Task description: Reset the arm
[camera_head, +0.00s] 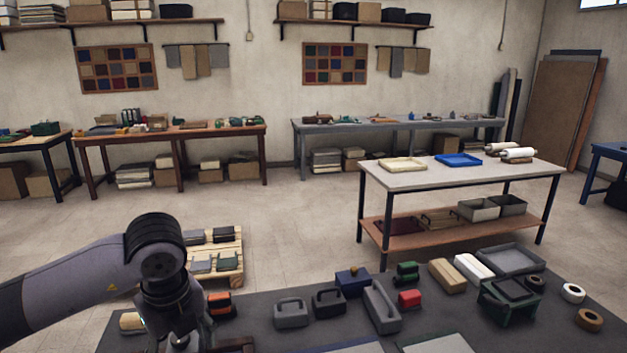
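My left arm comes in from the left and bends down over the near dark table (262,312). Its gripper (185,340) is at the bottom edge of the head view, low over the table's left end. The fingertips are cut off or hidden, so I cannot tell whether it is open or shut. My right gripper is not in view.
Near the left gripper are an orange-and-black item (219,304) and a grey handled block (291,313). Further right are a long grey handled tool (381,307), a red block (410,299) and a grey tray (510,260). A pallet (228,281) stands on the floor behind.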

